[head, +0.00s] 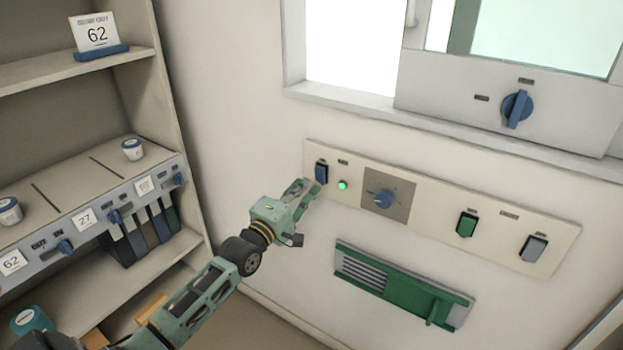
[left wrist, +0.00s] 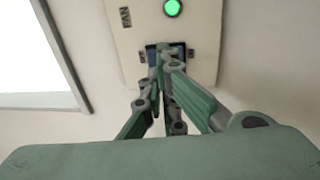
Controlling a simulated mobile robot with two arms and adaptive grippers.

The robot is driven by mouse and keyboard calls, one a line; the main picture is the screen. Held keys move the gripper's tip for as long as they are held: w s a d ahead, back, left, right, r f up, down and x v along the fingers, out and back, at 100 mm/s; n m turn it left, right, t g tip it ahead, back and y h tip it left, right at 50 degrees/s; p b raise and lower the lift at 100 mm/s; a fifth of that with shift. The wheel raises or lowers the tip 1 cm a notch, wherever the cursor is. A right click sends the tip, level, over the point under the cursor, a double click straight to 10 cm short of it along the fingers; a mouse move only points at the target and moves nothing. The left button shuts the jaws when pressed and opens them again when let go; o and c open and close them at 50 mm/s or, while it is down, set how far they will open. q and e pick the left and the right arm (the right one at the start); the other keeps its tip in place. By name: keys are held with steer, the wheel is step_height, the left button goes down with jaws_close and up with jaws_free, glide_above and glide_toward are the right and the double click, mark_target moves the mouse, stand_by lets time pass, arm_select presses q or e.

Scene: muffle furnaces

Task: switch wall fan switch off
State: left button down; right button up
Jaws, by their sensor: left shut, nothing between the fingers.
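The wall fan switch (head: 321,172) is a dark blue rocker at the left end of a cream wall panel (head: 440,222). A lit green lamp (head: 343,184) is just to its right. My left gripper (head: 313,187) is shut and empty, with its fingertips at the lower edge of the switch. In the left wrist view the closed fingertips (left wrist: 165,52) cover much of the blue switch (left wrist: 179,50), below a FAN label and the lit green lamp (left wrist: 173,8). I cannot tell whether the tips touch it. My right gripper is in neither view.
The panel also has a blue knob (head: 384,198), a green switch (head: 467,224) and a grey switch (head: 534,248). A green slatted vent (head: 400,285) is below. A shelf unit (head: 150,60) stands at the left. A window ledge (head: 340,101) juts out above the panel.

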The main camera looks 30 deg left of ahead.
mark_target(318, 173)
arm_select(q)
steer(key=shift+w+d+r, duration=0.1)
steer(key=shift+w+r, duration=0.05)
steer(key=shift+w, duration=0.8)
steer(key=shift+w+r, duration=0.1)
steer(key=shift+w, duration=0.8)
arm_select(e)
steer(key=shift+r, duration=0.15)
